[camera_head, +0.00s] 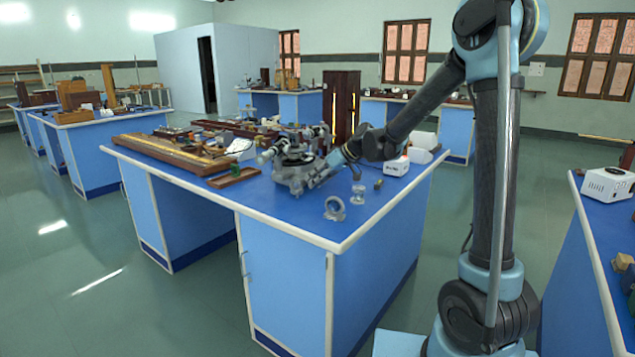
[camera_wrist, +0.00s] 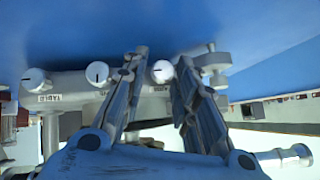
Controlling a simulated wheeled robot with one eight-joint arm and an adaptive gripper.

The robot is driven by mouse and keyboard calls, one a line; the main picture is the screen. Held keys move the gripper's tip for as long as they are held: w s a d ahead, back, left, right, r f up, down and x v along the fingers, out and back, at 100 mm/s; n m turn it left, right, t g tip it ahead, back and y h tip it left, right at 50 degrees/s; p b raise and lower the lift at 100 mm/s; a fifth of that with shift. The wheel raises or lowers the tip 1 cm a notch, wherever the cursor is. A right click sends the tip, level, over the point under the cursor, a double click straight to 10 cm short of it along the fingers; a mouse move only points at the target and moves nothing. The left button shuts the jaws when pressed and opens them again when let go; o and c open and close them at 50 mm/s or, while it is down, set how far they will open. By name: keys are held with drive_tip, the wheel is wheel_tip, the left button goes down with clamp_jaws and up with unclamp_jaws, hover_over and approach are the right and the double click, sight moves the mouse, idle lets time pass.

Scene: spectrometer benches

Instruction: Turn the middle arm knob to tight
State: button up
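The spectrometer (camera_head: 290,168) stands on the blue bench in the head view. In the wrist view its body shows upside down with a row of three white round knobs. The left knob (camera_wrist: 35,80) has the label TABLE. The middle knob (camera_wrist: 97,73) has a dark pointer line and sits just left of my left finger, which hides part of its label. The right knob (camera_wrist: 161,71) shows between my fingers; its label is partly hidden. My gripper (camera_wrist: 163,55) is open, its two fingers apart on either side of that right knob. I cannot tell whether they touch it.
A silver ring-shaped part (camera_head: 335,208) and a small stand (camera_head: 358,193) are on the bench near the front. A wooden tray (camera_head: 233,177) lies left of the spectrometer. A white box (camera_head: 397,166) stands behind my gripper. The bench's front right corner is clear.

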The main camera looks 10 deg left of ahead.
drive_tip(key=v, duration=1.2)
idle(0.4)
drive_tip(key=s+d+f+m+t+h, duration=0.1)
drive_tip(key=s+d+f+m+h, duration=0.15)
drive_tip(key=s+d, duration=0.6)
drive_tip(key=s+d+f+m+h, duration=0.25)
drive_tip(key=s+d, duration=0.25)
drive_tip(key=d, duration=0.7)
drive_tip(key=s+d+f+m+h, duration=0.2)
drive_tip(key=s+d+f+m, duration=0.1)
drive_tip(key=s+d+f, duration=0.3)
drive_tip(key=s+d+f+m+h, duration=0.2)
drive_tip(key=s+d+f+m, duration=0.2)
drive_tip(key=s+d, duration=0.6)
wheel_tip(320, 180, down, 2)
drive_tip(key=shift+s+f, duration=0.1)
drive_tip(key=shift+s, duration=0.25)
drive_tip(key=shift+d, duration=0.1)
